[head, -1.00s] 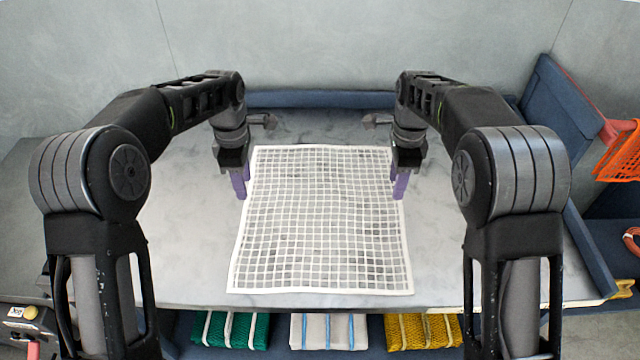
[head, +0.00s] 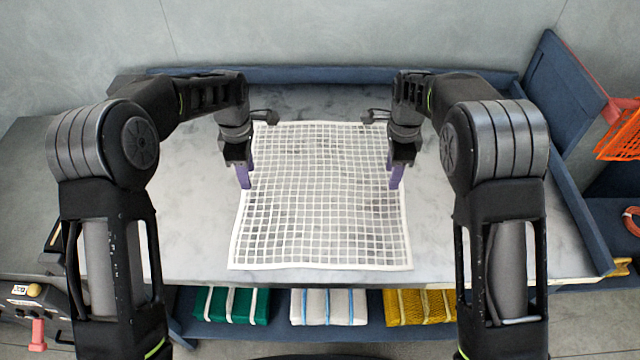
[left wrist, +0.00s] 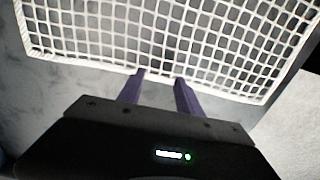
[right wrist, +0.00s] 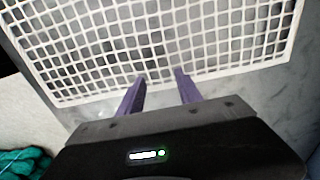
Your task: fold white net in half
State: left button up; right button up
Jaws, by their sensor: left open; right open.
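The white net (head: 322,200) lies flat and spread out on the grey marbled table. My left gripper (head: 244,186) is at the net's left edge, and my right gripper (head: 396,186) is at its right edge. In the left wrist view, the open purple fingers (left wrist: 158,76) point at the net's white border (left wrist: 200,84). In the right wrist view, the open purple fingers (right wrist: 162,76) reach the border of the net (right wrist: 190,40). Both grippers are empty. I cannot tell whether the fingertips touch the net.
The table (head: 180,225) is clear on both sides of the net. A blue rail (head: 320,75) runs along its back. Folded green (head: 232,306), white (head: 328,307) and yellow (head: 420,306) nets lie on a shelf below the front edge. An orange net (head: 622,138) hangs at the right.

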pick_arm(q)
jog(key=shift+f, duration=0.95)
pick_arm(e)
jog(key=shift+f, duration=1)
pick_arm(q)
jog(key=shift+f, duration=0.15)
pick_arm(e)
jog(key=shift+f, duration=0.15)
pick_arm(q)
jog(key=shift+c, duration=0.5)
pick_arm(e)
jog(key=shift+c, duration=0.5)
pick_arm(q)
jog(key=shift+s, duration=0.1)
grip_shut()
pick_arm(e)
grip_shut()
